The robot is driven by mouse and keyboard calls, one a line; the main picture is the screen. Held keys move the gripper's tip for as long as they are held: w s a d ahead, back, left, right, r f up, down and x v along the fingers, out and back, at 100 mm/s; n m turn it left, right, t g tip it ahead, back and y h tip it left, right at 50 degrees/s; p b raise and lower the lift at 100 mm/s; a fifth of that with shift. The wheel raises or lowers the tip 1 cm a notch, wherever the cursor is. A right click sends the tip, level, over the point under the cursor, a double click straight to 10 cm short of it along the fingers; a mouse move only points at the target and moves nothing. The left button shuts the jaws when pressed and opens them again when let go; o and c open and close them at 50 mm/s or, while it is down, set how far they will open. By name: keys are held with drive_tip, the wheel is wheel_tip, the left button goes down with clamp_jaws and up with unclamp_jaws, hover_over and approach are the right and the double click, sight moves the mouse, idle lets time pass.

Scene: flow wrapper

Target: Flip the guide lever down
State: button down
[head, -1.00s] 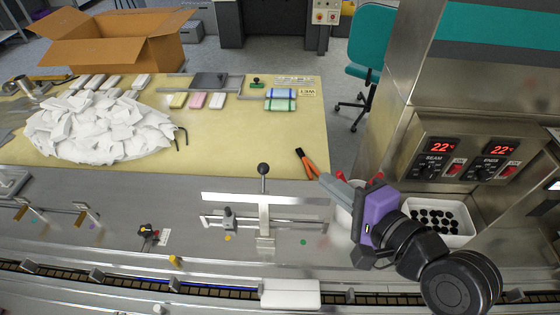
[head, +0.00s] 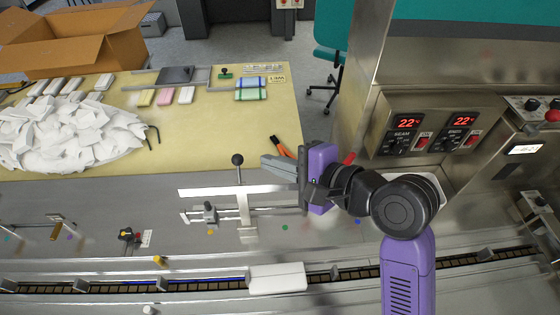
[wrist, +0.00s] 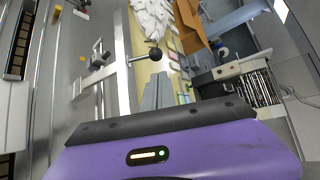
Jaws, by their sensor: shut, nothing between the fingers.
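The guide lever is an upright thin rod with a black ball knob (head: 238,160), standing on the metal guide (head: 243,205) above the conveyor. My gripper (head: 266,162) is shut and empty. Its grey fingers point left, a little right of the knob at about the knob's height in the head view. I see a gap between them there. In the wrist view the knob (wrist: 155,53) shows just beyond the fingertips (wrist: 158,80), with its rod running left.
Orange-handled pliers (head: 282,148) lie behind my fingers at the table edge. A white pile of wrappers (head: 65,135) covers the table's left. A white pack (head: 278,277) sits on the conveyor in front. The control box (head: 430,128) stands to the right.

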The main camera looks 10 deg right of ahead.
sight(244, 193)
drive_tip(key=x, duration=0.6)
drive_tip(key=shift+p, duration=0.35)
drive_tip(key=shift+s, duration=0.1)
